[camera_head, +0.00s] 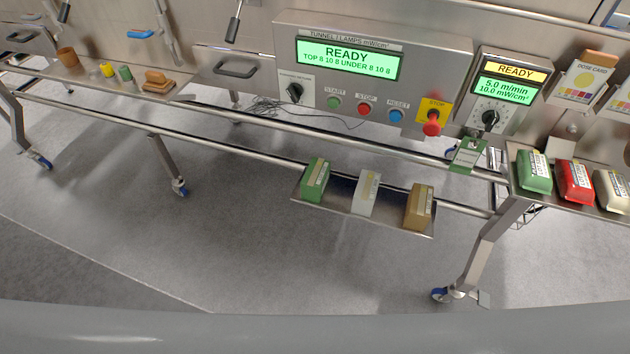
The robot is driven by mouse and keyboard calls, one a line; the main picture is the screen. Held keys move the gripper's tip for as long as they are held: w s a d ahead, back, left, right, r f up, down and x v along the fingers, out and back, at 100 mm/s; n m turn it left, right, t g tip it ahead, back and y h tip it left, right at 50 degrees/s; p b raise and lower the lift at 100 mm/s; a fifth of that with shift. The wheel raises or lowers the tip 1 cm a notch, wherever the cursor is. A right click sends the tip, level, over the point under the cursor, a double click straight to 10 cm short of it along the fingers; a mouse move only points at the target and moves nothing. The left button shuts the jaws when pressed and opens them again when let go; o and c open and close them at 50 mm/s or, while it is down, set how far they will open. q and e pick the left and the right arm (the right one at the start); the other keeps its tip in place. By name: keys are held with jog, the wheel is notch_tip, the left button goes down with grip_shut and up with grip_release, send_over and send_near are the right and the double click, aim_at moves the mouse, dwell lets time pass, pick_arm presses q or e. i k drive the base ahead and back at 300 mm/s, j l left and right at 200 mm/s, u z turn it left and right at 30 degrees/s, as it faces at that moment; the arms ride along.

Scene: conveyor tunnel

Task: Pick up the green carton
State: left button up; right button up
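A green carton (315,181) with a pale label stands at the left end of a low metal shelf (330,213) below the control panel. A white carton (366,193) stands in the middle of that shelf and a brown carton (418,206) at its right end, with gaps between them. A separate green package (533,172) with a white label lies on the tray at the right. Neither of my grippers shows in the head view.
A control panel (375,75) reading READY and a smaller dial box (500,90) stand above the shelf. A red package (573,182) and a beige package (610,191) share the right tray (555,205). Steel rails (250,135) run behind the shelf. The floor in front is clear.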

aim_at(314, 183)
jog(key=i+z, duration=0.35)
jog(key=i+j+z, duration=0.2)
jog(key=z, duration=0.15)
jog(key=i+j+z, duration=0.35)
jog(key=i+l, duration=0.05)
jog(key=l, duration=0.05)
